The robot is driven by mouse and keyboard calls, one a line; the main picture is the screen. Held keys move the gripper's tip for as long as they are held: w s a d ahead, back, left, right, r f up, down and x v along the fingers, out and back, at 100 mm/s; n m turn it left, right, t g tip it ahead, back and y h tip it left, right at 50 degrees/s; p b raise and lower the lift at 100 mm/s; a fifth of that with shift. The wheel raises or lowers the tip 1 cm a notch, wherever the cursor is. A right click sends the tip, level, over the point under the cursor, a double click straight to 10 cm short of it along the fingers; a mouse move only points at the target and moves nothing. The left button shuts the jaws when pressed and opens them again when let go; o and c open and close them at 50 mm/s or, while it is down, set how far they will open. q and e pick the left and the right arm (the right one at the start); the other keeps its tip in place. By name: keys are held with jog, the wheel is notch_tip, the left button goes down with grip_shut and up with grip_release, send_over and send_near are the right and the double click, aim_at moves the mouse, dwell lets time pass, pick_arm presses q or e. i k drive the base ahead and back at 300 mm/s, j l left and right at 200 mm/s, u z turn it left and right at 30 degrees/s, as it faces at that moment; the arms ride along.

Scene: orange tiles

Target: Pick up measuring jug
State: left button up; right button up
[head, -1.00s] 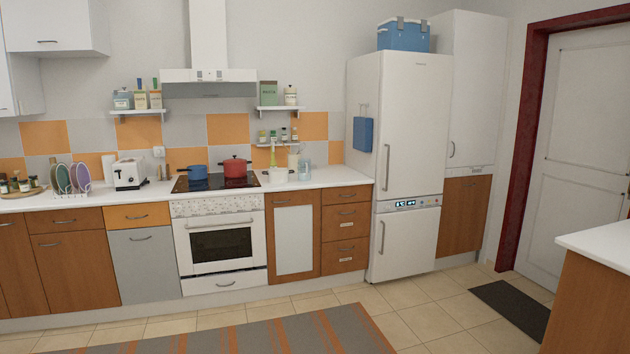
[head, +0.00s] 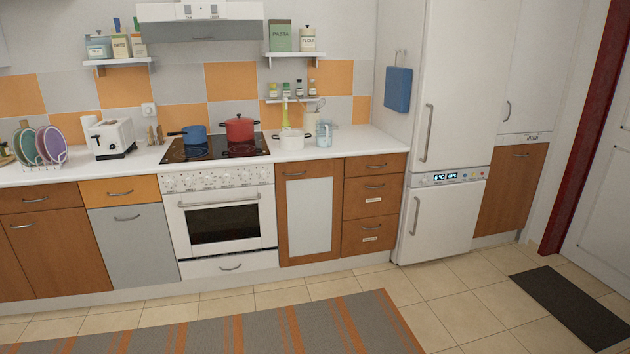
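A small clear, bluish jug (head: 325,133), which looks like the measuring jug, stands upright on the white counter (head: 350,142) to the right of the stove. It is just right of a white pot (head: 291,140) and in front of a utensil holder (head: 311,120). It is small in the picture, so its markings cannot be read. Neither of my grippers shows in the head view.
A red pot (head: 239,127) and a blue saucepan (head: 194,134) stand on the black cooktop. The counter right of the jug is clear up to the fridge (head: 450,100). A striped rug (head: 250,330) lies on the open tiled floor in front.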

aim_at(324, 136)
jog(key=i, duration=2.2)
